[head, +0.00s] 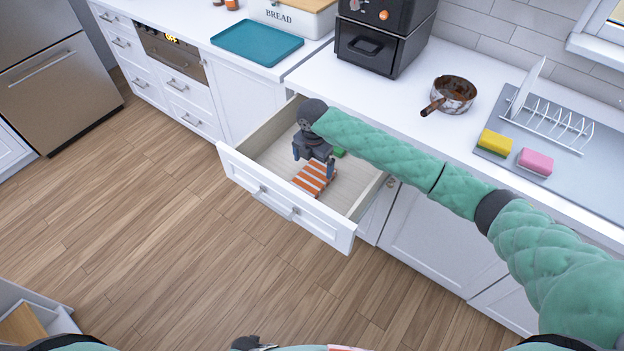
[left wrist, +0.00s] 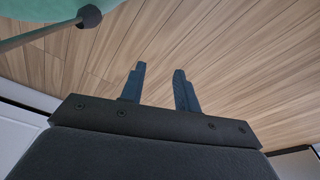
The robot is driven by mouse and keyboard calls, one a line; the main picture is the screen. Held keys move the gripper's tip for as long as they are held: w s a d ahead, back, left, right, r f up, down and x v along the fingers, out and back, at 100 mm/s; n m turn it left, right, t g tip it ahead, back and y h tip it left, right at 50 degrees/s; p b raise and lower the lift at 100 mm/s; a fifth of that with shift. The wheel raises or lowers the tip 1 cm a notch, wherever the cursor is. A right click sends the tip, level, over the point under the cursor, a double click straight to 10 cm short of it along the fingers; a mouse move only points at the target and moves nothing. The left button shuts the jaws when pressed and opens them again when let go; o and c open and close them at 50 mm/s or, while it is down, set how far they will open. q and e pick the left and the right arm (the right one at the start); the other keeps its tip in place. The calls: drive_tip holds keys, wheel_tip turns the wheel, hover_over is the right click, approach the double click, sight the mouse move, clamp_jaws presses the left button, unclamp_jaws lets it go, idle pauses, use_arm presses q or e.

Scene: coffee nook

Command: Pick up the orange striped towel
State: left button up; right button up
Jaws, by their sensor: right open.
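The orange and white striped towel (head: 315,179) lies in the open drawer (head: 293,225), near its front. My right gripper (head: 313,165) is inside the drawer area with its fingers pointing down, just above and behind the towel. Its fingers are apart, and the far part of the towel is partly hidden by them. I cannot tell whether the fingers touch the towel. My left gripper (left wrist: 160,76) shows in the left wrist view with its fingers apart and nothing between them, over the wooden floor.
The counter above holds a pan (head: 455,94), a yellow sponge (head: 494,142), a pink sponge (head: 535,161), a dish rack (head: 548,126) and a teal tray (head: 257,44). The floor before the drawer is clear.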

sight(312, 179)
drive_tip(key=shift+d+f, duration=0.1)
drive_tip(key=shift+f, duration=0.55)
drive_tip(key=f+p, duration=0.1)
drive_tip(key=f, duration=0.1)
drive_tip(key=s+p, duration=0.1)
drive_tip(key=shift+a+f+p, duration=0.35)
drive_tip(key=shift+f, duration=0.05)
drive_tip(key=shift+w+f+p, duration=0.1)
drive_tip(key=shift+f+p, duration=0.2)
drive_tip(key=shift+f, duration=0.9)
use_arm(q)
drive_tip(key=s+a+f, duration=0.2)
drive_tip(key=s+f, duration=0.2)
drive_tip(key=s, duration=0.1)
drive_tip(key=shift+a+f, duration=0.3)
use_arm(e)
drive_tip(key=shift+c, duration=0.2)
drive_tip(key=c, duration=0.7)
